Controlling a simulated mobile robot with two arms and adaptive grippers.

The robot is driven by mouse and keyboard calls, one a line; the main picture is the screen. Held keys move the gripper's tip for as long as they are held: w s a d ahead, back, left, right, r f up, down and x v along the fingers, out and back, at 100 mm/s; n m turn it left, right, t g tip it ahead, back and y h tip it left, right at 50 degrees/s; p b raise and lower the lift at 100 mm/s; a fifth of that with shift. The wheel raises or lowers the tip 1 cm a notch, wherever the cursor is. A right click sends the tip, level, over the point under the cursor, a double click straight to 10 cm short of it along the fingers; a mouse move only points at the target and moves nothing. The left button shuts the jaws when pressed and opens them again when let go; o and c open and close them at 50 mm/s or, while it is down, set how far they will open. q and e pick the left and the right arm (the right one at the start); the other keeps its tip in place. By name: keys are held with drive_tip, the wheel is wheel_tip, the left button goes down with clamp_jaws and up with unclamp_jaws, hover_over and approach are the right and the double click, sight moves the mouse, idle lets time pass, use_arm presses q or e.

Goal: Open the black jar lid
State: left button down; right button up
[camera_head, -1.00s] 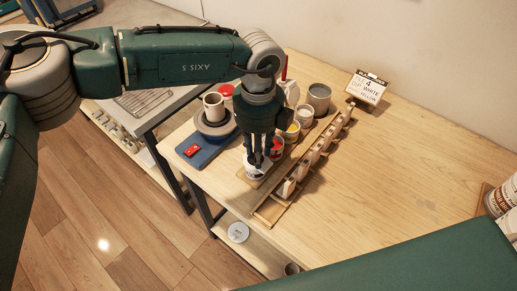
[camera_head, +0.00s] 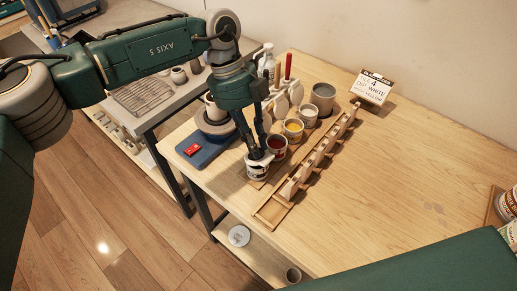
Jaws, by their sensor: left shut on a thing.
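The black jar (camera_head: 258,172) stands upright near the table's front left edge, at the near end of a row of jars. It has a pale label and a dark top. My left gripper (camera_head: 259,154) reaches down over the jar, its fingers shut on the lid at the top. The fingers cover much of the lid, so I cannot tell whether it is seated or loose. My right gripper is not in view.
A red jar (camera_head: 276,146), a yellow jar (camera_head: 293,129) and a white jar (camera_head: 308,114) stand close behind. A wooden rack (camera_head: 297,183) runs along their right.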

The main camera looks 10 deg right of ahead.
use_arm(q)
drive_tip(key=shift+w+a+r+g+h+b, duration=0.15)
drive_tip(key=shift+w+a+g+h+b, duration=0.15)
drive_tip(key=shift+g+h, duration=0.2)
drive_tip(key=shift+w+a+r+g+h+b, duration=0.1)
drive_tip(key=shift+w+a+r+g+h, duration=0.1)
drive_tip(key=shift+w+g+h, duration=0.3)
drive_tip(key=c, duration=1.7)
unclamp_jaws()
drive_tip(key=shift+s+a, duration=0.1)
drive_tip(key=shift+o, duration=0.2)
drive_tip(key=v, duration=0.7)
drive_tip(key=shift+w+r, duration=0.15)
drive_tip(key=shift+w, duration=0.1)
drive_tip(key=shift+a, duration=0.1)
